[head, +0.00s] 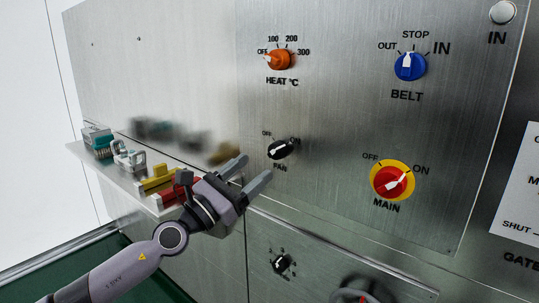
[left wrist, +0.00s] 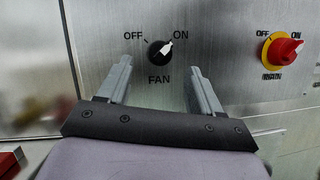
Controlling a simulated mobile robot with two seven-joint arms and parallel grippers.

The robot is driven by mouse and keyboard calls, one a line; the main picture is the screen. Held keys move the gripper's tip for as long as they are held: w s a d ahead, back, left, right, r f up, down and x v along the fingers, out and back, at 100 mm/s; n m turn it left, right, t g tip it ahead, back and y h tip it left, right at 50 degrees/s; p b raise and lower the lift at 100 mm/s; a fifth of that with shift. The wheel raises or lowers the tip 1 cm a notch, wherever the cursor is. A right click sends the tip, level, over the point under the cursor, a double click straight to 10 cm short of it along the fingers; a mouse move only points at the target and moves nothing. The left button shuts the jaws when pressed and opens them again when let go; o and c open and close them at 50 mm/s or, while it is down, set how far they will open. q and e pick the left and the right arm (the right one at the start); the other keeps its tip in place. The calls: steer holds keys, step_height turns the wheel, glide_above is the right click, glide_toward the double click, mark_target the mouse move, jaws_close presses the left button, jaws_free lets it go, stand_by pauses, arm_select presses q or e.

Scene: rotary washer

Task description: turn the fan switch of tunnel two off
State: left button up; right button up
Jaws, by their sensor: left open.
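The fan switch (head: 280,149) is a small black knob with a white pointer, labelled FAN, on the steel panel. In the left wrist view the knob (left wrist: 160,52) has its pointer toward ON, at the upper right. My left gripper (head: 256,168) is open and empty, just left of and below the knob in the head view. In the left wrist view its fingers (left wrist: 159,70) point at the panel, one on each side below the knob, apart from it. No tunnel number is readable. My right gripper is not in view.
An orange HEAT knob (head: 280,59) is above the fan switch. A blue BELT knob (head: 410,66) and a red MAIN switch on yellow (head: 392,181) are to the right. A shelf (head: 148,201) with coloured parts projects at left. Another black knob (head: 281,263) is below.

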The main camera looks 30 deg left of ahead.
mark_target(271, 155)
arm_select(q)
steer(key=p+x, duration=0.1)
steer(key=x, duration=0.2)
steer(key=shift+w+r, duration=0.1)
steer(key=shift+r, duration=0.15)
steer(key=shift+f+p+x, duration=0.2)
steer(key=shift+p+x, duration=0.15)
steer(key=shift+x, duration=0.7)
steer(key=shift+w, duration=0.1)
steer(key=shift+d, duration=0.1)
steer(key=c, duration=1)
